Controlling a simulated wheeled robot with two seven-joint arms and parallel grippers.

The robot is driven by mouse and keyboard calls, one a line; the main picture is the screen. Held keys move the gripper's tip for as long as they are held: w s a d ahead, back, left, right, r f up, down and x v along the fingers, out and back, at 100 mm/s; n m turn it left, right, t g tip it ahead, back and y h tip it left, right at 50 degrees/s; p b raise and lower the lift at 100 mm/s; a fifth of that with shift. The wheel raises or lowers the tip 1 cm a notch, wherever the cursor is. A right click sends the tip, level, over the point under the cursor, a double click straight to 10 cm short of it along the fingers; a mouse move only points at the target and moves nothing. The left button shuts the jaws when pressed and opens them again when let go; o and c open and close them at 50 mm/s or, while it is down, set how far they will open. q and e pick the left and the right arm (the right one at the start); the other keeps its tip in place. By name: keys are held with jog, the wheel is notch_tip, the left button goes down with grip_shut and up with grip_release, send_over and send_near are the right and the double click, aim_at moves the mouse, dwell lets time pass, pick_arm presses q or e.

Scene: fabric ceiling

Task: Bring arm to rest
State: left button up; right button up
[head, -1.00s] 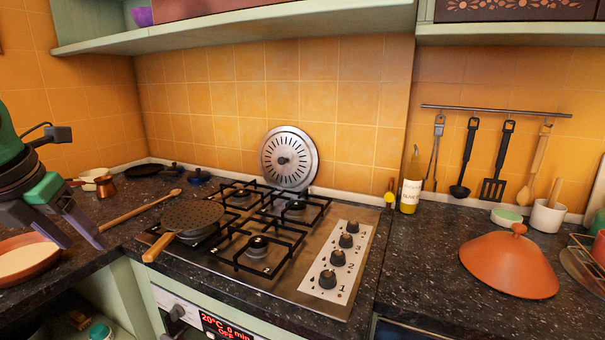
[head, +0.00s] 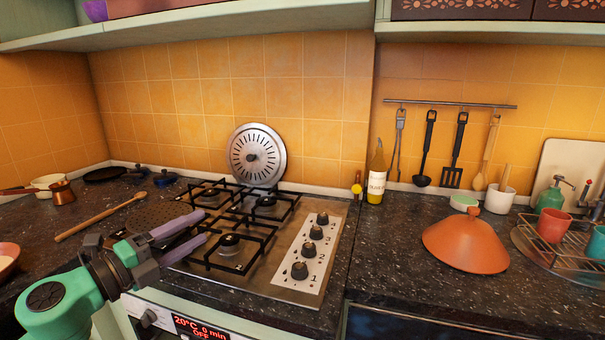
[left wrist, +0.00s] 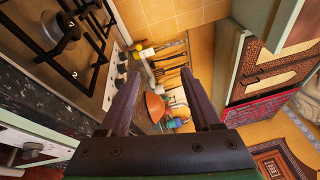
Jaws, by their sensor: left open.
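My left gripper (head: 204,228) reaches in from the lower left of the head view, with its two dark purple fingers pointing right over the near left part of the gas stove (head: 262,285). The fingers are apart and nothing is between them. In the left wrist view the gripper (left wrist: 161,74) also shows open and empty, with the stove to its left. I cannot tell the exact height of the fingers above the burners. My right gripper is not in view.
A wooden spoon (head: 100,218) and a copper pot (head: 62,193) lie left of the stove. A bottle (head: 376,180), an orange tagine lid (head: 466,241) and a dish rack (head: 560,254) stand on the right counter. Counter between stove and lid is clear.

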pick_arm(q)
jog(key=a+f+n+t+y, duration=0.3)
jog(key=a+f+n+y, duration=0.55)
jog(key=n, duration=0.65)
jog(key=s+f+n+g+y, duration=0.2)
jog(key=s+f+n+g, duration=0.15)
jog(key=f, duration=0.35)
jog(key=s+f+n+g+y, duration=0.2)
jog(key=s+f+n+y, duration=0.15)
jog(key=f, duration=0.25)
jog(key=s+d+f+n+g+h, duration=0.2)
jog(key=s+d+f+g, duration=0.25)
jog(key=s+f, duration=0.3)
jog(key=s+d+f+n+g+h, duration=0.25)
jog(key=s+f+g, duration=0.25)
jog(key=s+f, duration=0.25)
jog(key=s+f+m+g+p, duration=0.1)
jog(key=s+f+p, duration=0.15)
jog(key=f, duration=1.75)
jog(key=s+a+f, duration=0.1)
jog(key=s+f, duration=0.5)
jog(key=s, duration=0.2)
jog(key=s+a+f+g+y+p, duration=0.1)
jog(key=s+a+f, duration=0.1)
jog(key=s+f, duration=0.3)
jog(key=s, duration=0.4)
jog(key=shift+a+f, duration=0.15)
jog(key=shift+f, duration=0.2)
